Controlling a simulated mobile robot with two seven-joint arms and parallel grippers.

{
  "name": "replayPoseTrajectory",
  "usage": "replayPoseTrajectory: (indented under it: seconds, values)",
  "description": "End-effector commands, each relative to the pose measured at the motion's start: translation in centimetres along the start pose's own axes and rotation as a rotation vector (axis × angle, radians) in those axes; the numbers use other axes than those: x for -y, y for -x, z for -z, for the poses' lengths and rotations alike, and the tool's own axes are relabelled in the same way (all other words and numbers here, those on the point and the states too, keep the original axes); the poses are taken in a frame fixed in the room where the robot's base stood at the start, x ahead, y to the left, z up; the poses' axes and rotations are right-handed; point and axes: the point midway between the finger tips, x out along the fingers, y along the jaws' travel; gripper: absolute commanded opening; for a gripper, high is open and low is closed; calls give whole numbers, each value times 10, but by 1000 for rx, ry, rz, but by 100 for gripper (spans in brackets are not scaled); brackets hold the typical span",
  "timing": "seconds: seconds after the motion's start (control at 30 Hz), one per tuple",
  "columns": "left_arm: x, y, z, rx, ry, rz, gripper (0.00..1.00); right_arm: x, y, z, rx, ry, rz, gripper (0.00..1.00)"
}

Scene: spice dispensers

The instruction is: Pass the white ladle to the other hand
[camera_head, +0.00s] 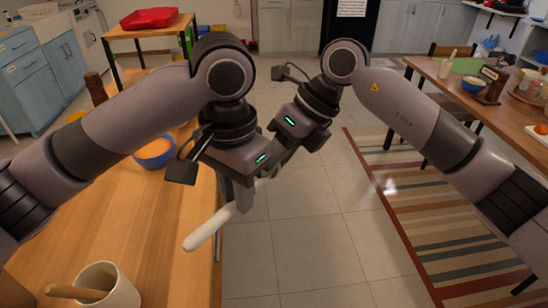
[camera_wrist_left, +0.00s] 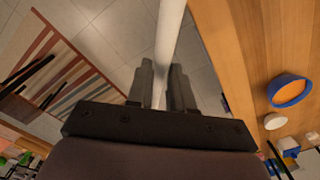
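In the left wrist view the white handle (camera_wrist_left: 169,40) runs between the two fingers of the left gripper (camera_wrist_left: 163,82). My right gripper (camera_head: 277,162) is close beside the left one, on its right. Its fingertips are partly hidden, so I cannot tell whether it is open or touches the ladle. The ladle's upper end is largely hidden behind the grippers.
The wooden table (camera_head: 170,250) at left holds a blue bowl (camera_head: 154,152) and a white crock (camera_head: 108,288) with a wooden utensil. Another table (camera_head: 455,85) with containers stands at right. Tiled floor (camera_head: 310,235) and a striped rug (camera_head: 440,215) are clear below.

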Motion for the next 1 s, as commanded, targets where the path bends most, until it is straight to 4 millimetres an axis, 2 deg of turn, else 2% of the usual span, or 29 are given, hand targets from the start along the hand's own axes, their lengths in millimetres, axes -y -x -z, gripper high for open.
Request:
replayPoseTrajectory:
  seconds: [0.03,0.1,0.47,1.0]
  values:
    - [-1,2,2,-11,0,-2,34,-2,-3,1,-6,4,-4,0]
    - [-1,2,2,-10,0,-2,51,-2,-2,1,-6,4,-4,0]
    - [0,6,1,-7,1,0,51,-2,-1,0,-3,3,-3,0]
    - [0,92,1,-10,2,2,51,-1,-1,0,-2,3,-3,0]
